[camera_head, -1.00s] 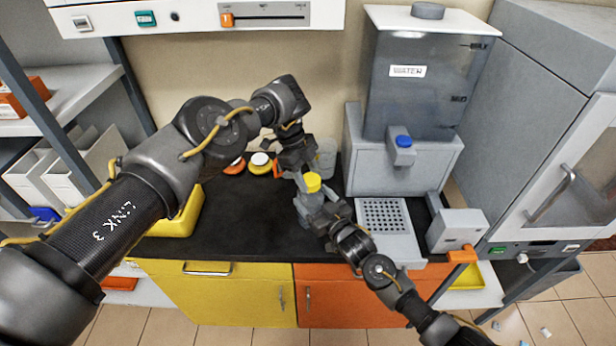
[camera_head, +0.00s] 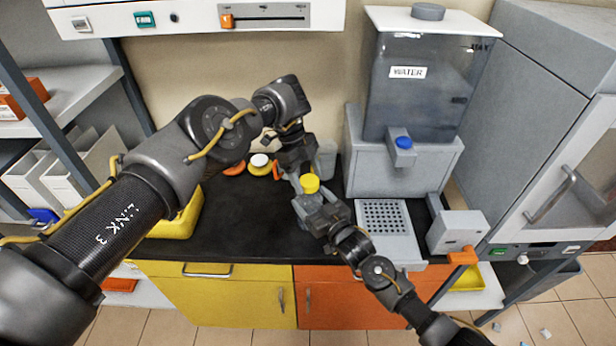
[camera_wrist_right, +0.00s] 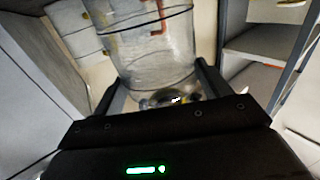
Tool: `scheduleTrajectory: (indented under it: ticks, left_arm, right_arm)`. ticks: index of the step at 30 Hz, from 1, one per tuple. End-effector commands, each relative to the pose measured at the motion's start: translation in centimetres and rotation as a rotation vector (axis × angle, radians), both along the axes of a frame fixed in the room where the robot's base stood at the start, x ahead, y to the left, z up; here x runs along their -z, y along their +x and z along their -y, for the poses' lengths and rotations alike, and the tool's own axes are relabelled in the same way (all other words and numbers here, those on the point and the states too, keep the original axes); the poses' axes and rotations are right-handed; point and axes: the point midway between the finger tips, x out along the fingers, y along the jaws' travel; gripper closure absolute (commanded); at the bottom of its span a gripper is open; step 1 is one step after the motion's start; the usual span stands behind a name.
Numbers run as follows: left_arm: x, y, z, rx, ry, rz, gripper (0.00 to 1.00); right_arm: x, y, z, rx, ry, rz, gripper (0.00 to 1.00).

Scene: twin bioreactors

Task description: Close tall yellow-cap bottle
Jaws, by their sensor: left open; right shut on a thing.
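The tall bottle's yellow cap (camera_head: 309,183) shows over the black counter in the head view, between my two grippers. In the right wrist view the clear bottle (camera_wrist_right: 157,60) stands between the fingers of my right gripper (camera_wrist_right: 160,88). My right gripper (camera_head: 312,205) is shut on the bottle. My left gripper (camera_head: 296,172) is open, just above and behind the yellow cap, and its fingertips are partly hidden. The cap appears to sit on top of the bottle; I cannot tell how tight it is.
A white-topped yellow item (camera_head: 260,163) and an orange item (camera_head: 234,168) sit at the back of the counter. A clear beaker (camera_head: 326,158) stands behind my grippers. A perforated grey tray (camera_head: 388,222) lies right, below the water dispenser (camera_head: 410,90). The counter's left middle is clear.

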Motion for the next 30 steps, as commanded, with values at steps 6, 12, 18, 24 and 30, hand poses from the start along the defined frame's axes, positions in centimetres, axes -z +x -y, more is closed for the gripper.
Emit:
scheduleTrajectory:
  ticks: [6, 12, 18, 24, 30]
  left_arm:
    - [-2.9, 0.1, 0.0, 0.000, 0.000, 0.003, 0.32]
    - [-3.9, 0.0, 0.0, 0.000, 0.000, 0.001, 0.32]
    - [-3.9, 0.0, 0.0, 0.000, 0.001, 0.001, 0.32]
    - [-5.3, 0.2, 0.8, 0.013, -0.001, 0.022, 0.35]
    - [-7.3, -0.6, 2.5, -0.244, 0.131, 0.001, 0.35]
  right_arm:
    - [0.0, 0.0, 0.1, 0.002, -0.001, -0.001, 0.88]
    - [0.0, 0.0, 0.1, 0.003, -0.001, -0.001, 0.88]
    - [0.0, 0.1, 0.1, 0.003, -0.001, -0.001, 0.88]
    - [0.0, 0.1, 0.2, 0.004, -0.001, -0.001, 0.88]
    - [0.1, 0.1, 0.2, 0.003, -0.001, 0.000, 0.88]
